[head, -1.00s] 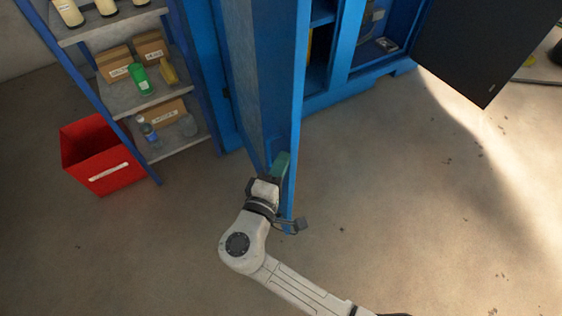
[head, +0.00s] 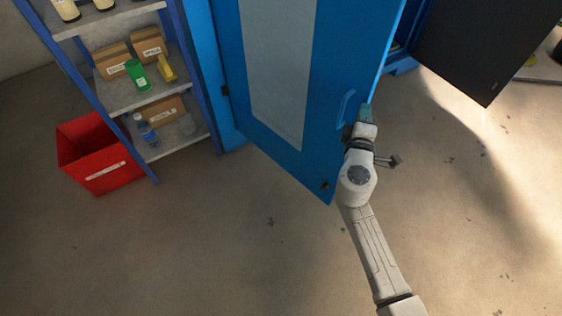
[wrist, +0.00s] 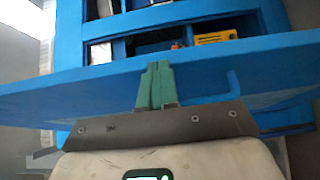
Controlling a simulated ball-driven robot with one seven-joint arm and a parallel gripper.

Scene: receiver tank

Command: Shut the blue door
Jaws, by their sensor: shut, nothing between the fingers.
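The blue door (head: 330,75) hangs from the blue cabinet on its left side and stands part open, with a pale panel in its face and a blue handle (head: 346,107) near its free edge. My gripper (head: 366,112) is at the door's free edge, just right of the handle. In the wrist view the green fingers of my gripper (wrist: 155,85) are together and lie against the door (wrist: 90,82). The handle (wrist: 236,84) shows to their right, apart from them. I cannot tell from these views how firmly they touch the door.
The blue cabinet (head: 228,110) is largely hidden behind the door. A dark panel (head: 485,50) stands at the upper right. A shelf rack (head: 135,95) with boxes and bottles and a red bin (head: 92,155) are at the left. The floor in front is clear.

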